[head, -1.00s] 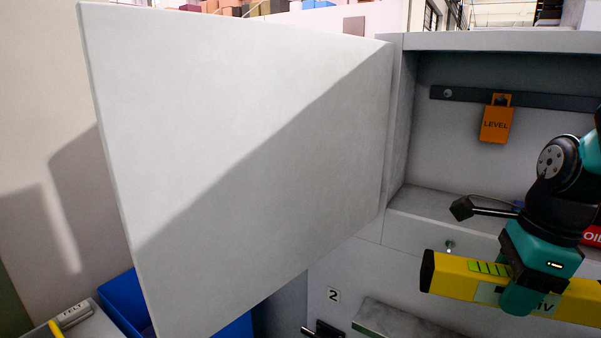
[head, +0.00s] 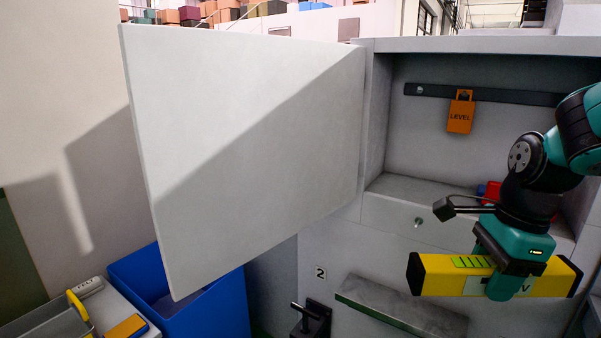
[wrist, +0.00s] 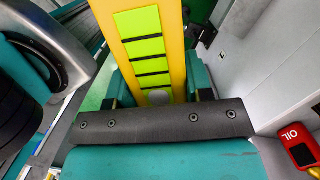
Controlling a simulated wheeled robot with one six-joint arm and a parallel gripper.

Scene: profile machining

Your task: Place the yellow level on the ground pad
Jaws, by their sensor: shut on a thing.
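The yellow level (head: 448,276) is a long yellow bar with black end caps and a green striped panel. It hangs roughly horizontal in front of the cabinet at the right of the head view. My gripper (head: 499,289) is shut around its middle. In the wrist view the level (wrist: 178,22) runs up from between the jaws, with its green panel facing the camera. I cannot make out the ground pad in either view.
An open cabinet door (head: 250,140) fills the centre left. A grey ledge (head: 400,307) juts below the level. A red OIL item (wrist: 299,148) is at right.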

